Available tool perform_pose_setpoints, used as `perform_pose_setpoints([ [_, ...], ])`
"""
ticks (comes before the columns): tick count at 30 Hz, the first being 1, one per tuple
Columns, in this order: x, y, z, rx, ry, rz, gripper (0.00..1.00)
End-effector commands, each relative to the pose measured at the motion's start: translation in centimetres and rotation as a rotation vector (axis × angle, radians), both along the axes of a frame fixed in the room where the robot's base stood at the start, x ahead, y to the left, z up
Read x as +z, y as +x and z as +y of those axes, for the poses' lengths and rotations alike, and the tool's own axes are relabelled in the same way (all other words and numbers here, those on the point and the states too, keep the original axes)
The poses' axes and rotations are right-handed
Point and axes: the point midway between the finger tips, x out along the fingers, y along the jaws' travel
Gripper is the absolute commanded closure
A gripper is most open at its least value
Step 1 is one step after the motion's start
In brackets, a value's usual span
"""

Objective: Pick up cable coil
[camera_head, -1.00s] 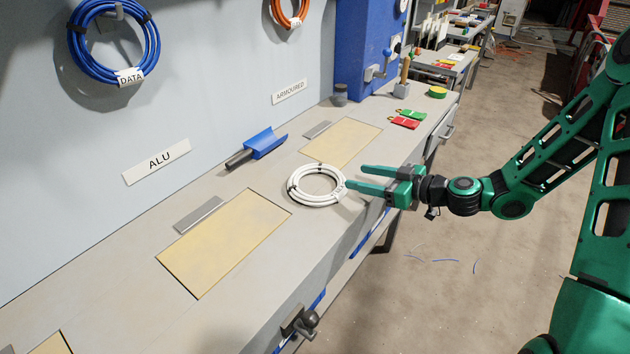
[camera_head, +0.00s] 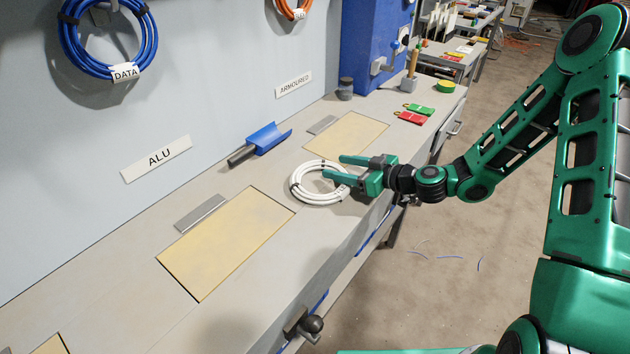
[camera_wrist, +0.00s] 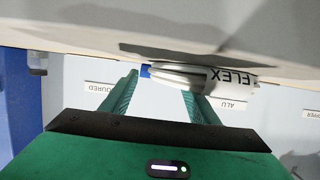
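A white cable coil (camera_head: 297,187) with dark ties lies flat on the grey workbench (camera_head: 235,312). Its white tag reading FLEX (camera_wrist: 232,76) shows upside down in the wrist view. My gripper (camera_head: 333,167) reaches in from the right, with its two green fingers apart and level with the bench. In the head view the fingers overlap the coil's right and far side and hide part of its rim. In the wrist view the coil (camera_wrist: 185,73) lies across the fingertips of my gripper (camera_wrist: 162,90). I cannot tell whether they touch it.
Yellowish panels (camera_head: 225,245) are set into the bench on both sides of the coil. A blue scoop (camera_head: 264,140) lies behind it. Red (camera_head: 411,117) and green tags lie farther along, near a blue cabinet (camera_head: 370,50). The wall with its ALU sign (camera_head: 156,158) bounds the back.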

Motion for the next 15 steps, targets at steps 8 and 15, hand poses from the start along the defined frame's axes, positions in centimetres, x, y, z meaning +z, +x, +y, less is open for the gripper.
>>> perform_pose_setpoints([
  [8,-0.88,0.91,0.12,-0.022,-0.004,0.001,0.46],
  [15,-0.90,0.89,0.19,-0.020,-0.004,0.001,0.71],
])
